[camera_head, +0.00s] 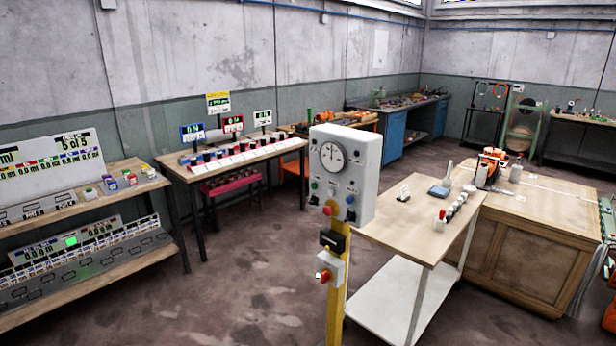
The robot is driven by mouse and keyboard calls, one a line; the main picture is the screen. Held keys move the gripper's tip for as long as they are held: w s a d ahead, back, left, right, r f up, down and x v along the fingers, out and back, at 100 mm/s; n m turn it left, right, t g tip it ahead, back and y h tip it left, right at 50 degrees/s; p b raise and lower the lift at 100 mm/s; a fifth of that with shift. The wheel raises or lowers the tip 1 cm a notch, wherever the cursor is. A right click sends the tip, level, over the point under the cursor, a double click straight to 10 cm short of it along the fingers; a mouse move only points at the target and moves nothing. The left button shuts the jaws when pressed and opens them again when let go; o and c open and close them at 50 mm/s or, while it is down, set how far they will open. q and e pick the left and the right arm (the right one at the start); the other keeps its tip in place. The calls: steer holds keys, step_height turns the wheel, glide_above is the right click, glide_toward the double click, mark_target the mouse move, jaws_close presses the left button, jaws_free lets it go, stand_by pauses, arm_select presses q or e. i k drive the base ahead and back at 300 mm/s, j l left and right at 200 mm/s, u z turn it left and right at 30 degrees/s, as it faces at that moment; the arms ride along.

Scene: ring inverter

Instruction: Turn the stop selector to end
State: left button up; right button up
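A grey control box (366,160) stands on a yellow post (337,310) in the middle of the head view. Its front has a round white dial (332,156) with a dark pointer, and below it small coloured lamps, a red knob (327,210) and a black knob (351,215). Lower on the post are a black box (332,240) and a small grey box (334,268) with a red knob (325,275). Which of these is the stop selector, and its labels, are too small to tell. Neither of my grippers is in view.
A wooden-topped table (400,230) with small parts stands right of the post, beside a large wooden cabinet (540,215). Benches with displays (62,155) line the left wall. The floor (230,270) left of the post is clear.

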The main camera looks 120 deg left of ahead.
mark_target(350, 217)
steer(key=u, duration=3.75)
